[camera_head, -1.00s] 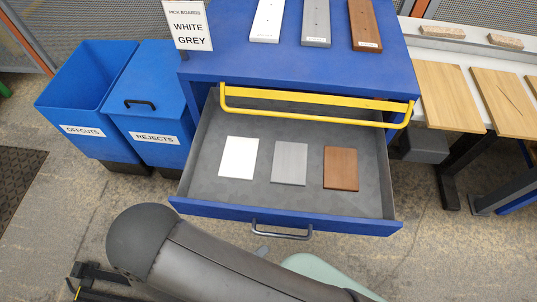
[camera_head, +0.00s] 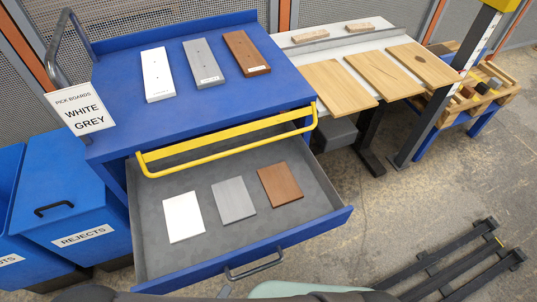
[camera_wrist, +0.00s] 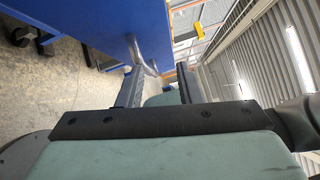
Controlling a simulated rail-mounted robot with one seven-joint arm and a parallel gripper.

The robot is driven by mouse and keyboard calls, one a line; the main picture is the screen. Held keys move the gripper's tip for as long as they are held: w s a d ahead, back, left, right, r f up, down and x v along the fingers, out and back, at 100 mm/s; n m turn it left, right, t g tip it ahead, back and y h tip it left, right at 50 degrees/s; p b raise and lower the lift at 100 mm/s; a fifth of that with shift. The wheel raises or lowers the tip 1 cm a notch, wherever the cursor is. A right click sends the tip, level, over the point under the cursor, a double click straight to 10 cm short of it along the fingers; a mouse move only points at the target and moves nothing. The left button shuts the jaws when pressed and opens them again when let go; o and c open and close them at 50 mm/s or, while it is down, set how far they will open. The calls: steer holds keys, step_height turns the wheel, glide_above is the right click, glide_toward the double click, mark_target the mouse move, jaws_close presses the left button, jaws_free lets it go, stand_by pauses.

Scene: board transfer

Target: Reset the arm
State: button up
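My gripper (camera_wrist: 160,88) shows in the wrist view as two dark fingers standing apart beyond a black bar, with nothing held between them. In the head view only parts of my arm show along the bottom edge, and the gripper is out of sight there. The blue cabinet (camera_head: 110,148) has its drawer (camera_head: 300,222) pulled open. In the drawer lie a white board (camera_head: 183,217), a grey board (camera_head: 233,200) and a brown board (camera_head: 280,185), apart from each other.
A sign (camera_head: 80,108) reads "PICK BOARDS WHITE GREY". White, grey and brown longer boards lie on the cabinet top. A blue REJECTS bin (camera_head: 70,215) stands left. A bench with wooden boards (camera_head: 380,75) stands right. A dark pallet-like frame (camera_head: 465,262) lies on the floor.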

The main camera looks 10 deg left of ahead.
steer(key=w+d+r+m+g+h+p, duration=0.1)
steer(key=w+d+r+m+g+p, duration=0.3)
steer(key=r+m, duration=0.35)
steer(key=w+d+r+m+g+h+p, duration=0.25)
steer(key=w+r+m+g+p, duration=0.3)
steer(key=r, duration=0.35)
steer(key=w+d+r+m+g+h+p, duration=0.1)
steer(key=w+d+r+m+g+p, duration=0.3)
steer(key=r+m+g, duration=0.3)
steer(key=w+d+r+m+y+p, duration=0.2)
steer(key=d+r+m+y+p, duration=0.5)
steer(key=r+m, duration=0.65)
steer(key=w+d+r+m+y+p, duration=0.1)
steer(key=d+r+m+y+p, duration=0.5)
steer(key=d+r+m+p, duration=0.6)
step_height(320, 180, down, 42)
steer(key=a+g+b, duration=0.1)
steer(key=a+b, duration=0.1)
steer(key=b, duration=4.1)
steer(key=shift+f+h, duration=0.15)
steer(key=shift+h, duration=0.2)
steer(key=shift+s+m, duration=0.1)
steer(key=shift+m, duration=0.15)
